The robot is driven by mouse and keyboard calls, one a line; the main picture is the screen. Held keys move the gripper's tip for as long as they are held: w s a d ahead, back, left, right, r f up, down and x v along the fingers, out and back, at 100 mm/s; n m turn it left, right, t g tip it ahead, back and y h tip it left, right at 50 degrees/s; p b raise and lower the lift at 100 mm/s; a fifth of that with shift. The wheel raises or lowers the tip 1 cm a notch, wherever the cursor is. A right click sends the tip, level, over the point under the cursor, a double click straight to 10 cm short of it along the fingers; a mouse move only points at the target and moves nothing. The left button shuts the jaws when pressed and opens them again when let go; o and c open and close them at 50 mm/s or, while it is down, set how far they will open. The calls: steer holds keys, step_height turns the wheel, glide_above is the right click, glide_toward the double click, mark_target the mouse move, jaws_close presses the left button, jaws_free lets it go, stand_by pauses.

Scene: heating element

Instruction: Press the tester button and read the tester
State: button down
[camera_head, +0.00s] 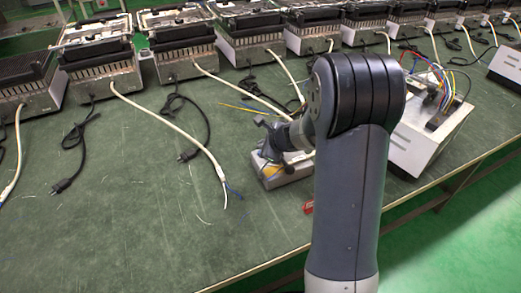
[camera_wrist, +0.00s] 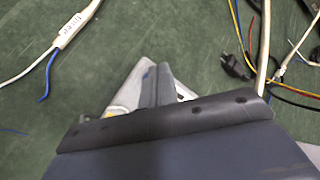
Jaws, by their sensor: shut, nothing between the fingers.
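A small grey-white box (camera_head: 290,176), which looks like the tester, lies on the green bench in the head view, with a yellow patch on it. My arm hides its right part. My gripper (camera_head: 268,150) points down at this box, close over or touching it; I cannot tell which. In the wrist view, the box (camera_wrist: 127,93) shows partly behind my gripper (camera_wrist: 156,72), whose two fingers are together with nothing between them. A small blue spot shows by the fingertips. The button and any reading are hidden or too small to make out.
Heaters with cables stand along the back of the green bench (camera_head: 120,225). A white box with coloured wires (camera_head: 425,140) stands right of my arm. A small red item (camera_head: 307,207) lies near the front edge. A white cable with blue wire (camera_wrist: 62,38) lies upper left.

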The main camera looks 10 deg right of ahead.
steer(key=shift+r, duration=0.1)
step_height(320, 180, up, 5)
steer(key=p, duration=0.4)
stand_by(0.3)
stand_by(0.7)
